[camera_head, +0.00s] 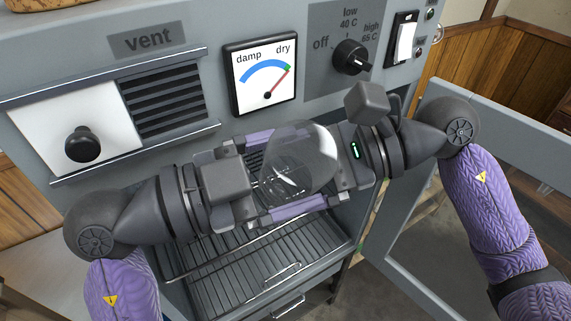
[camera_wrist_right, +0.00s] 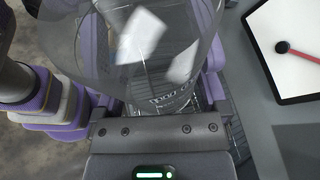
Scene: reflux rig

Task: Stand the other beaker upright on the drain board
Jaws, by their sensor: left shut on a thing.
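A clear glass beaker (camera_head: 298,160) is held in the air between my two grippers, in front of the drying cabinet. It looks tilted. My left gripper (camera_head: 285,175) reaches in from the left and is shut on the beaker. My right gripper (camera_head: 305,170) faces it from the right, its fingers beside the glass. In the right wrist view the beaker (camera_wrist_right: 150,55) fills the space between purple finger pads; I cannot tell whether the right fingers grip it. No drain board can be made out for certain.
The grey cabinet has a dial gauge (camera_head: 265,75), a knob (camera_head: 351,57) and a vent slide with a black knob (camera_head: 84,144). Below the grippers is a ribbed rack (camera_head: 235,270). An open glazed door (camera_head: 425,225) stands at the right, near my right arm.

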